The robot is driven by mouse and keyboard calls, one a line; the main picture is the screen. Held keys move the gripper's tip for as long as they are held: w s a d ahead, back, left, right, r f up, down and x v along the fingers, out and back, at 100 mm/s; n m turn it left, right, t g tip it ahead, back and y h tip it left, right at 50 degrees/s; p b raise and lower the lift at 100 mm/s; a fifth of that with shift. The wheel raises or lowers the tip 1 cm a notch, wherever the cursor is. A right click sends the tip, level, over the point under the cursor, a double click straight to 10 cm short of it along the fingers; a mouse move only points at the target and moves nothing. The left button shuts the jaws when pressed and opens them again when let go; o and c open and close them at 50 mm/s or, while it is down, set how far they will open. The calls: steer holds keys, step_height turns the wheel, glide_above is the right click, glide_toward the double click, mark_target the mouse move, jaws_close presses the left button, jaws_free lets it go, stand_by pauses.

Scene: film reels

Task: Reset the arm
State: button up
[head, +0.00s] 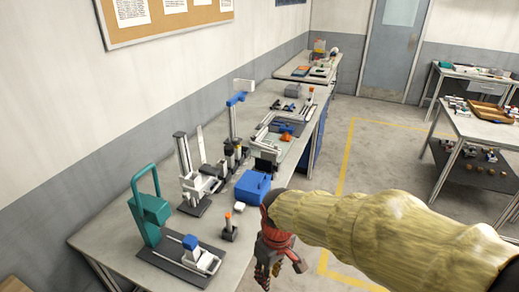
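My arm (375,230), in a pale yellow sleeve, reaches in from the right of the head view. Its red and black gripper (268,279) hangs down over the near right edge of the long bench (115,240). The dark fingers point downward. They are small and partly overlapping, so I cannot see whether they are open or shut. No object shows clearly between them. The bench surface behind the gripper and sleeve is partly hidden.
A blue box (252,188) and a small orange-topped post (228,226) stand close left of the gripper. A teal stand (150,212) is further left. Other devices line the bench. Open floor (375,135) lies right, before two tables (490,125).

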steer(key=s+d+r+m+t+b, duration=0.1)
steer(key=s+d+r+m, duration=0.3)
steer(key=d, duration=0.4)
steer(key=s+d+r+m+t+b, duration=0.2)
steer(key=s+d+r+m+t, duration=0.2)
steer(key=s+d+r, duration=0.2)
steer(key=shift+s+d+r+h, duration=0.25)
steer(key=shift+s+d+h, duration=0.15)
steer(key=shift+s+d, duration=0.6)
steer(key=shift+w+d, duration=0.15)
steer(key=shift+w, duration=0.05)
stand_by(0.6)
